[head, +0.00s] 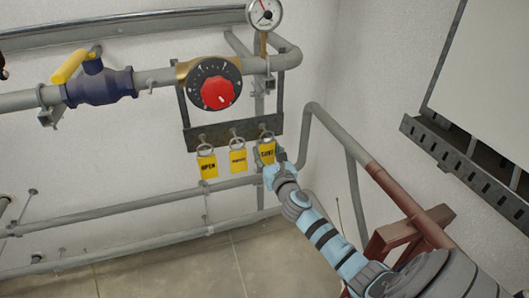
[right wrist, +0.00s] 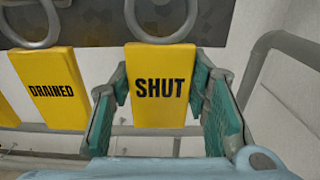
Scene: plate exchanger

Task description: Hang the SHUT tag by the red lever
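The yellow SHUT tag (head: 266,152) hangs by its ring from the rightmost peg of a dark rack (head: 222,131) below the dial. My right gripper (head: 273,164) is at this tag. In the right wrist view the SHUT tag (right wrist: 160,88) stands between the two teal-padded fingers (right wrist: 162,105), which are apart, with narrow gaps seeming to show beside it. Its ring still goes up to the rack. No red lever is clearly in view; a red knob (head: 217,93) sits on the dial. My left gripper is not in view.
The OPEN tag (head: 207,167) and DRAINED tag (head: 238,161) hang to the left on the same rack. A blue valve (head: 100,86) with a yellow lever (head: 72,66) is on the upper pipe. A grey pipe (head: 330,122) bends close on the right.

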